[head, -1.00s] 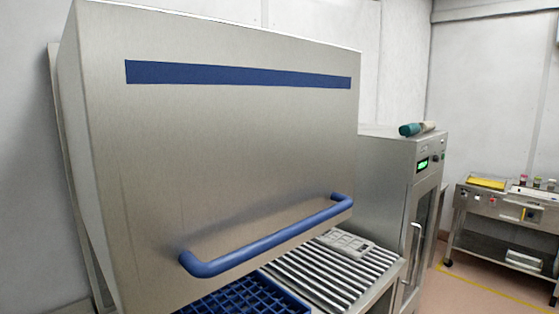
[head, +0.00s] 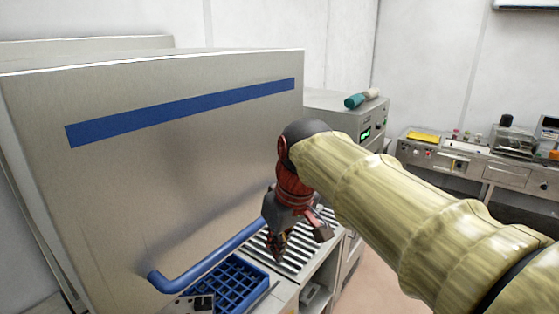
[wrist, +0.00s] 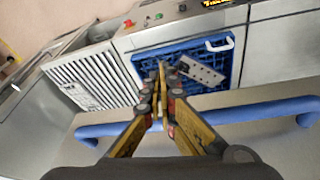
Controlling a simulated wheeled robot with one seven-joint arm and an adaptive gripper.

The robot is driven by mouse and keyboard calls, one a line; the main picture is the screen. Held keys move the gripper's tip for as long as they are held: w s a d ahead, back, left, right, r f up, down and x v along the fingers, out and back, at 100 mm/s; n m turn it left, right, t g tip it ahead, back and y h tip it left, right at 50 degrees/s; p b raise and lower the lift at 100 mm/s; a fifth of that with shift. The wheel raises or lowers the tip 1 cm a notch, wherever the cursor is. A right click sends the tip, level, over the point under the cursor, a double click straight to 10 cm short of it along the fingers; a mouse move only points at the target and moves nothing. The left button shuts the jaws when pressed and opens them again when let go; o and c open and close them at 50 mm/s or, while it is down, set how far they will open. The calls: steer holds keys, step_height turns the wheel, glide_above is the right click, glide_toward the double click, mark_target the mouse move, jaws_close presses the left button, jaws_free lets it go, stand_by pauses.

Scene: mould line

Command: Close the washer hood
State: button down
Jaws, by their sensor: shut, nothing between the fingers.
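The washer hood (head: 190,170) is a large steel box with a blue stripe, standing raised with a gap above the blue rack (head: 235,284). Its blue bar handle (head: 205,262) runs along the lower front edge. The handle also crosses the wrist view (wrist: 245,113), with the fingers in front of part of it. My gripper (head: 279,256) is at the right end of the handle, fingers pointing down. In the wrist view my gripper (wrist: 160,75) has its fingertips together with nothing between them. I cannot tell whether it touches the handle.
A grey perforated piece (wrist: 201,70) lies on the rack. A slatted roller table (head: 290,238) lies to the right of the rack. A bench (head: 470,165) with small items is at the far right.

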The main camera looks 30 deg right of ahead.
steer(key=w+d+r+n+g+p, duration=0.1)
steer(key=w+d+r+p, duration=0.3)
steer(key=w+r+p, duration=0.45)
steer(key=w+d+r+n+g+p, duration=0.15)
steer(key=w+d+r+p, duration=0.3)
steer(key=r, duration=0.65)
step_height(320, 180, down, 14)
steer(key=p, duration=0.1)
steer(key=shift+w+a+f+t+y+p, duration=0.15)
steer(key=shift+w+a+t+y+p, duration=0.2)
steer(key=shift+w+t+y, duration=0.1)
steer(key=s+d+b+x, duration=0.1)
steer(key=b+x, duration=0.6)
steer(key=x, duration=0.7)
steer(key=s+d+f+b+x, duration=0.1)
steer(key=s+b+x, duration=0.3)
steer(key=b+x, duration=0.4)
steer(key=s+d+f+b+x, duration=0.1)
steer(key=b+x, duration=0.6)
steer(key=x, duration=1.2)
steer(key=shift+s+d+f, duration=0.35)
steer(key=shift+s+d, duration=0.05)
steer(key=shift+s, duration=0.65)
